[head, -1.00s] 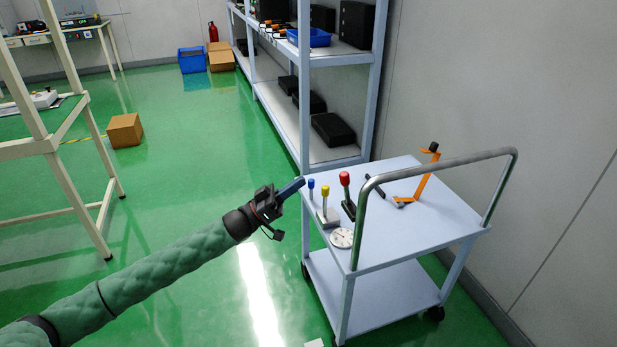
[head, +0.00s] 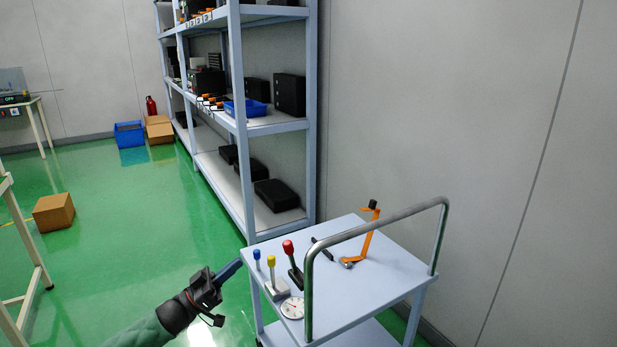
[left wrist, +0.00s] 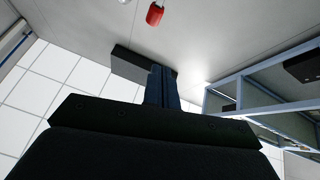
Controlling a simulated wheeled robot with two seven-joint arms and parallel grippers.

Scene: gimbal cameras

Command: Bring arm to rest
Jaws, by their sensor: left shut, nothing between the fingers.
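My left gripper (head: 229,271) comes in from the lower left in the head view, with its green-sleeved arm behind it. Its dark fingers are shut with nothing between them and point up and right, beside the left edge of the cart. The left wrist view shows the same fingers (left wrist: 161,88) close together. The light blue cart (head: 365,290) stands to the right of the gripper. My right gripper is not in view.
The cart carries a blue-topped tool (head: 257,258), a yellow-topped tool (head: 271,268), a red-topped tool (head: 289,255), a white dial (head: 292,308) and an orange stand (head: 365,240). A shelf rack (head: 242,150) stands behind. A cardboard box (head: 54,212) lies on the open green floor.

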